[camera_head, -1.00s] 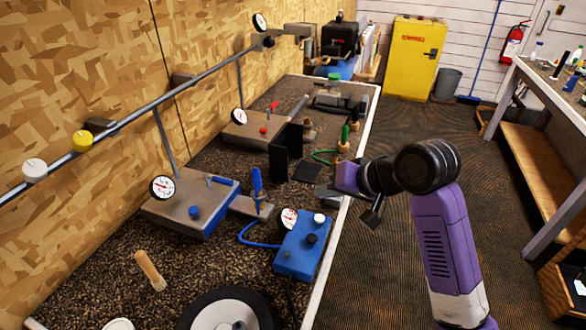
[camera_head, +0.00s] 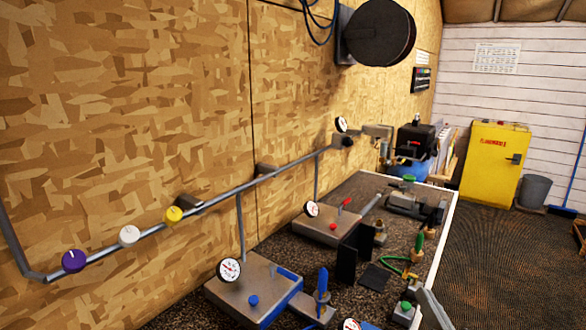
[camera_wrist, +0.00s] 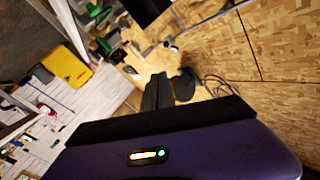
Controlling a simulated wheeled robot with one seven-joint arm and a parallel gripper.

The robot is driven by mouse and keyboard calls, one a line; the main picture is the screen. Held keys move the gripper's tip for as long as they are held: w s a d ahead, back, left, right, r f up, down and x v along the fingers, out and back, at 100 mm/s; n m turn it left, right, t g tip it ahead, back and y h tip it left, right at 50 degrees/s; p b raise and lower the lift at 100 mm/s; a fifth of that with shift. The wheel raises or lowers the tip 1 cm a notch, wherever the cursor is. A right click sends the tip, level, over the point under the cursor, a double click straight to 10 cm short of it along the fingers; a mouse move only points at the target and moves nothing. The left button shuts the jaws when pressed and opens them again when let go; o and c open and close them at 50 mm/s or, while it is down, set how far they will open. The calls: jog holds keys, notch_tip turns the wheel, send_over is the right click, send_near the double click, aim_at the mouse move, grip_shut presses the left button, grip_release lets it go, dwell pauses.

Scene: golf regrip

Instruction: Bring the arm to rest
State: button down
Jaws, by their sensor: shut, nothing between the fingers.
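My gripper (camera_wrist: 158,92) shows in the wrist view as two dark fingers close together, shut with nothing between them. Its purple body (camera_wrist: 225,150), with a small lit strip, fills the bottom of that view. The fingers appear against the chipboard wall (camera_wrist: 215,60), and no bench object is seen touching them. In the head view my gripper cannot be made out. A grey bar at the bottom edge there may be part of my arm or of the bench; I cannot tell which.
The workbench (camera_head: 200,312) runs along the chipboard wall, with gauge boxes (camera_head: 255,290) and a pipe with coloured knobs (camera_head: 130,236) above it. A black round object (camera_head: 380,32) sticks out from the wall. A yellow cabinet (camera_head: 495,165) stands behind.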

jog(key=s+a+f+n+g, duration=0.1)
jog(key=s+f, duration=0.3)
jog(key=s, duration=0.9)
jog(key=s+a+f+n+g, duration=0.1)
jog(key=s+f, duration=0.3)
jog(key=s, duration=0.9)
jog(key=s+a+f+n+g, duration=0.1)
jog(key=s+a+f+n, duration=0.1)
jog(key=s, duration=1)
notch_tip(320, 180, down, 2)
jog(key=shift+s+n+g, duration=0.3)
jog(key=shift+s+n, duration=0.1)
jog(key=shift+n, duration=0.1)
